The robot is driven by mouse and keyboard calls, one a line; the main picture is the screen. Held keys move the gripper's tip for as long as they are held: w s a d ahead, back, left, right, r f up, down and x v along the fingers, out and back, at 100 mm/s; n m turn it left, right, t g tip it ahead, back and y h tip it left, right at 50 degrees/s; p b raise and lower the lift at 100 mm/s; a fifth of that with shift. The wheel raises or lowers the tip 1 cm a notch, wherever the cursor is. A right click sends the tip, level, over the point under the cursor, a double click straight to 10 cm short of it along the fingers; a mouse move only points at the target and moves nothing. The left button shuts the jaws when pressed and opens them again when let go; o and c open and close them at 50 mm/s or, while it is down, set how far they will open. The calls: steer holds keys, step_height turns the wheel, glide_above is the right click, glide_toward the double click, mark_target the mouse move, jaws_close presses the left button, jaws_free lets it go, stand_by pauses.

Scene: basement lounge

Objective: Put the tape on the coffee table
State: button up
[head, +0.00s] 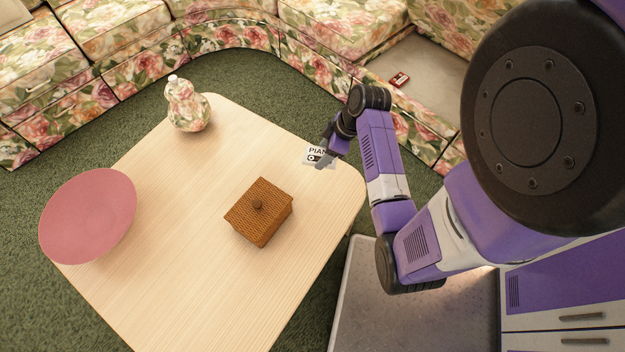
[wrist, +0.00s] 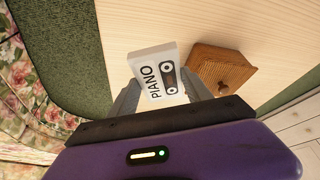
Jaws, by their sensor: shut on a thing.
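The tape (head: 312,155) is a white cassette-like box marked "PIANO" with a black cassette picture. My gripper (head: 324,156) is shut on it over the right edge of the coffee table (head: 180,220), which has a pale wood top. In the wrist view the tape (wrist: 157,75) sits between the two grey fingers of my gripper (wrist: 165,95), with the table top (wrist: 200,25) behind it. I cannot tell whether the tape touches the table.
A brown wicker box (head: 259,211) with a knob stands near the tape. A pink plate (head: 88,215) and a floral vase (head: 186,105) are farther left. A small red item (head: 399,79) lies on the sofa's bare seat. The table's middle is clear.

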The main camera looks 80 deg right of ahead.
mark_target(318, 186)
step_height(318, 186, down, 18)
steer(key=b, duration=0.3)
steer(key=shift+r+b, duration=0.25)
steer(key=shift+b, duration=0.15)
steer(key=shift+f, duration=0.2)
steer(key=o, duration=1.4)
steer(key=shift+c, duration=0.2)
